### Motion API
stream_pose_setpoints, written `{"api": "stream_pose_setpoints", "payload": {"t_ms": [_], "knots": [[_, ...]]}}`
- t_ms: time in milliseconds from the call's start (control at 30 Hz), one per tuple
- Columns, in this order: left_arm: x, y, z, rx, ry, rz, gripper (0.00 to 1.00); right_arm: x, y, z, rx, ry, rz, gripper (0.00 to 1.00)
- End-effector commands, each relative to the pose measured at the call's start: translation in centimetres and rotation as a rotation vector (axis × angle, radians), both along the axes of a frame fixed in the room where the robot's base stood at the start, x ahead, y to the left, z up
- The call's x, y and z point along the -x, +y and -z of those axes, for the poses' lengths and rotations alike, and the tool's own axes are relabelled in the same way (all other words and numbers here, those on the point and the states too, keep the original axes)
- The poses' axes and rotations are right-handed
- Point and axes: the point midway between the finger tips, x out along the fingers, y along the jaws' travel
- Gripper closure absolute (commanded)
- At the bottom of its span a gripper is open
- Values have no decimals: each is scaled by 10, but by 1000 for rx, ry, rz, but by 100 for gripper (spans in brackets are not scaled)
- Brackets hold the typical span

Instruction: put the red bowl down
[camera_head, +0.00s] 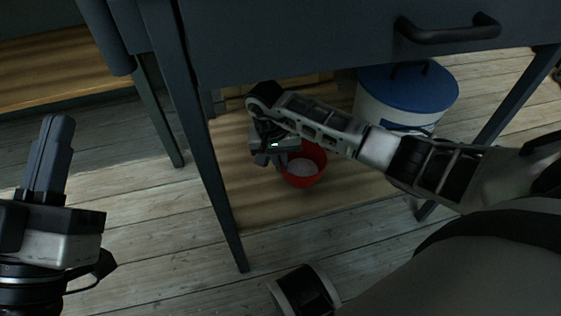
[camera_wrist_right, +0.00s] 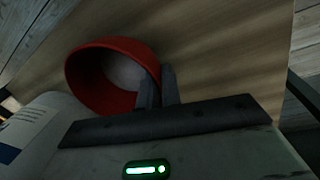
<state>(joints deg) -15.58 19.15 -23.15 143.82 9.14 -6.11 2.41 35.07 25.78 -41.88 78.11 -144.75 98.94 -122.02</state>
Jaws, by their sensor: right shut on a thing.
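The red bowl (camera_head: 318,158), pale inside, is under the blue-grey table, over the wooden lower shelf (camera_head: 262,212). My right gripper (camera_head: 268,158) is at the bowl's left side. In the right wrist view, the right gripper's fingers (camera_wrist_right: 159,88) are shut on the rim of the bowl (camera_wrist_right: 88,72). I cannot tell whether the bowl's base touches the shelf. My left gripper (camera_head: 50,150) is at the far left, away from the bowl; its fingers are together with nothing between them.
A white bucket with a blue lid (camera_head: 408,88) stands right of the bowl, behind my right forearm. The table's drawer front (camera_head: 300,45) is above, and a table leg (camera_head: 208,150) stands left of the bowl. The front part of the shelf is bare.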

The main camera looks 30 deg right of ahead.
Motion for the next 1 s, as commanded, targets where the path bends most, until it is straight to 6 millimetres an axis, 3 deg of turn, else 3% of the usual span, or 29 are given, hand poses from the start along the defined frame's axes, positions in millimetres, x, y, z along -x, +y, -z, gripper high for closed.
{"api": "stream_pose_setpoints", "payload": {"t_ms": [267, 367, 700, 1000], "knots": [[1, 0, -2, -6, -25, -2, 100, -1, 0, 2, 2, -2, -1, 100], [1, 0, -4, -8, -30, -2, 100, 0, 0, 2, 1, 0, -1, 72], [0, 0, -6, -5, -20, 2, 100, 0, 0, -2, -1, 0, 0, 72], [1, -2, 34, 79, 338, 32, 100, -4, 6, -52, 2, -4, -2, 72]]}}
